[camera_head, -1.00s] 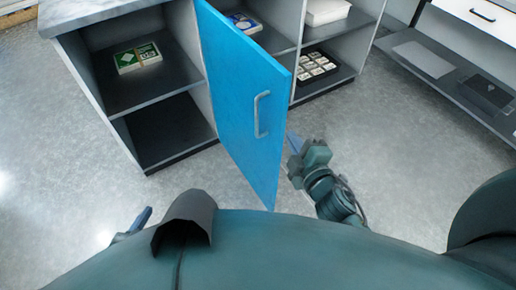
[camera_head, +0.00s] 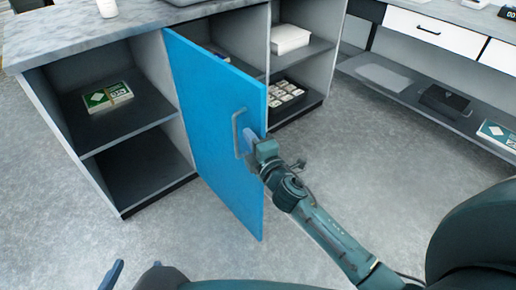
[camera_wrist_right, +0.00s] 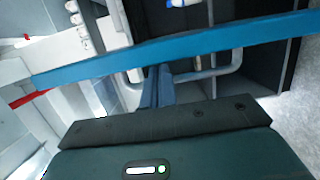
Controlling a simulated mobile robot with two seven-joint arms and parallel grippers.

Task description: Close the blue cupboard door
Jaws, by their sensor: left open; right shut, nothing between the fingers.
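The blue cupboard door (camera_head: 205,125) stands open, swung out from the cupboard towards me. Its grey bar handle (camera_head: 236,135) is near the free edge. My right gripper (camera_head: 249,138) is shut and empty, with its fingertips right by the handle. In the right wrist view the door (camera_wrist_right: 190,46) is a thin blue band seen edge-on, with the handle (camera_wrist_right: 215,73) below it. The shut fingers (camera_wrist_right: 158,80) overlap the handle there; contact is unclear. My left gripper (camera_head: 112,275) is open, low at the bottom edge, mostly cut off, well away from the door.
The grey cupboard's left bay holds a green-and-white pack (camera_head: 107,96). A drawer desk (camera_head: 440,32) stands at right. The floor around the door is clear.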

